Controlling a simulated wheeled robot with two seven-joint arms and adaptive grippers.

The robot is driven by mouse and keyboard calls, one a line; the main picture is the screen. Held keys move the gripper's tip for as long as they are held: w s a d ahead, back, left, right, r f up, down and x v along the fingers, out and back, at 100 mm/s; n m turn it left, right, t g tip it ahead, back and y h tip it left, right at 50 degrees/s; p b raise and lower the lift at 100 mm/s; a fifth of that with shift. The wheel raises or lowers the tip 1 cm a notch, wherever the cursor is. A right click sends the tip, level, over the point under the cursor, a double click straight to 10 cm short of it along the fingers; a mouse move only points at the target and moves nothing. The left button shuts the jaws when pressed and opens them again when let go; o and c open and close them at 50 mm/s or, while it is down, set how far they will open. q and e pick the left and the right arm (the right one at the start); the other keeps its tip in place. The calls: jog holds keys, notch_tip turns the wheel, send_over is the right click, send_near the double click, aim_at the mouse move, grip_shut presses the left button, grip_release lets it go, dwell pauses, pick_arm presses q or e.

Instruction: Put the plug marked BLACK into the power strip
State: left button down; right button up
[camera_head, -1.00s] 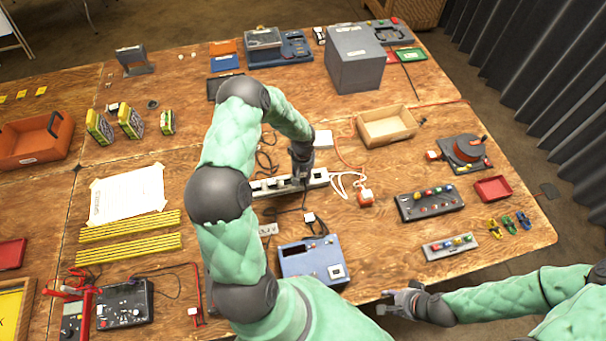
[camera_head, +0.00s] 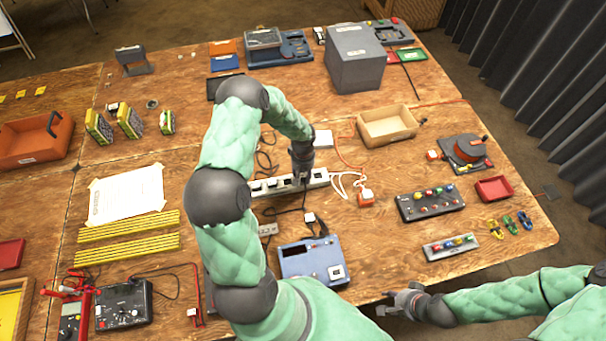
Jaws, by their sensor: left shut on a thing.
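The white power strip (camera_head: 318,178) lies near the middle of the table, with several dark plugs or sockets along it; its left end is partly hidden by my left arm. My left gripper (camera_head: 302,178) points down at the strip's top, right of its middle. It is shut on a small dark plug, mostly hidden by the fingers, with a black cord hanging below. I cannot read the plug's marking or tell whether it sits in a socket. My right gripper (camera_head: 388,304) is at the table's front edge, away from the strip; its fingers are too small to judge.
A blue device (camera_head: 312,262) stands in front of the strip. A white adapter on a red block (camera_head: 366,197) and white cables lie to its right. A wooden tray (camera_head: 387,126) and a grey box (camera_head: 355,58) stand behind. Button panels (camera_head: 430,203) are at the right.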

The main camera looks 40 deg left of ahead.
pick_arm(q)
jog(key=shift+f, duration=0.2)
dwell(0.3)
jog(key=c, duration=0.7)
grip_release()
jog(key=shift+c, duration=0.2)
jog(key=o, duration=0.3)
jog(key=shift+o, duration=0.2)
jog(key=shift+r, duration=0.1)
jog(key=shift+r+p, duration=1.65)
jog(key=shift+r, duration=2)
